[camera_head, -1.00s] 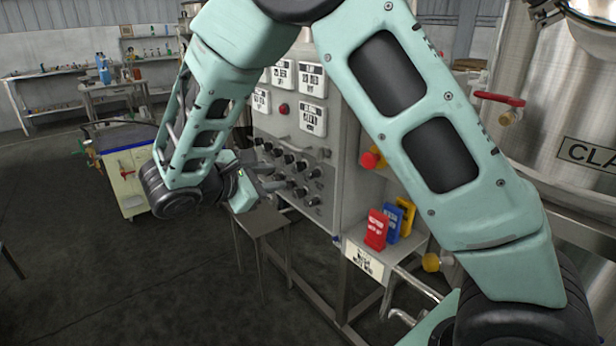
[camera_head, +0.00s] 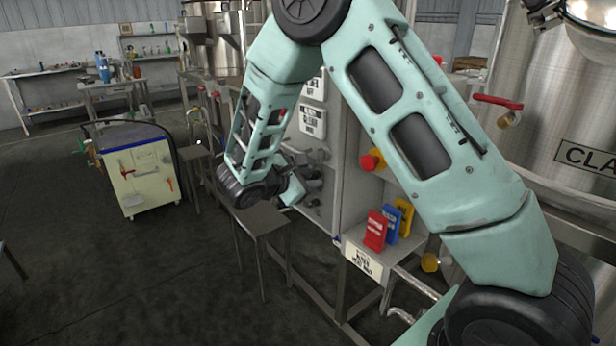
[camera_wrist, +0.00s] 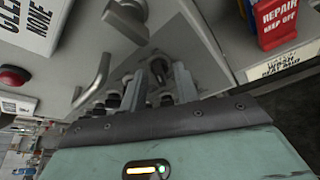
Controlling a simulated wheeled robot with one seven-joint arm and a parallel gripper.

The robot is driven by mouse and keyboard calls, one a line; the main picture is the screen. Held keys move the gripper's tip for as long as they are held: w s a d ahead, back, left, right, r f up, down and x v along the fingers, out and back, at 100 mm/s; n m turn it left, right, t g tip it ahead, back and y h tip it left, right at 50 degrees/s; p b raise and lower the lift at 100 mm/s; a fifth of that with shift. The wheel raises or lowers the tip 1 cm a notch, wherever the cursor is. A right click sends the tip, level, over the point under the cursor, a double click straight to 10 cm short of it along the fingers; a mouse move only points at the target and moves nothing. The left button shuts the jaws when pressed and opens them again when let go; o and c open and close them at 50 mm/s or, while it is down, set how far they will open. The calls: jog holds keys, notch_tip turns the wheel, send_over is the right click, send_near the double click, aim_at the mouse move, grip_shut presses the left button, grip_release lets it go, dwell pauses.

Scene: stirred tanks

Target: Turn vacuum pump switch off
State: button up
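The grey control cabinet (camera_head: 350,150) has rows of black switch knobs on its front, mostly hidden by my arm in the head view. In the wrist view, several dark knobs (camera_wrist: 113,100) show beyond my fingers. I cannot tell which is the vacuum pump switch. My gripper (camera_wrist: 160,74) is close to the lower knobs. Its two grey fingers stand apart, with a dark knob visible between them. I cannot tell whether they touch it. In the head view, my gripper (camera_head: 305,187) is partly hidden at the cabinet front.
A grey handle (camera_wrist: 95,82) sticks out beside the knobs. Red, blue and yellow tags (camera_head: 389,222) stand on a ledge at the cabinet's right. A red emergency button (camera_head: 371,160) sits above them. A small metal table (camera_head: 262,218) stands below my gripper. A pale yellow cart (camera_head: 140,175) is at left.

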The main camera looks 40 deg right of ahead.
grip_shut()
jog(key=shift+r+p, duration=0.15)
jog(key=shift+p, duration=0.25)
jog(key=n+g+p, duration=0.1)
jog(key=p, duration=0.1)
jog(key=n+p, duration=0.1)
jog(key=p, duration=0.1)
jog(key=n+g+p, duration=0.1)
jog(key=p, duration=0.2)
jog(key=shift+w+r+n+g, duration=0.2)
jog(key=shift+r+n+g, duration=0.1)
jog(key=shift+n, duration=0.1)
jog(key=shift+w+f+n+g+p, duration=0.2)
jog(key=shift+n+g+p, duration=0.55)
jog(key=shift+n+p, duration=0.35)
jog(key=shift+w+f+n+g+p, duration=0.15)
jog(key=shift+n+g+p, duration=0.7)
jog(key=shift+p, duration=0.45)
jog(key=shift+s+n, duration=0.1)
jog(key=shift+n, duration=0.15)
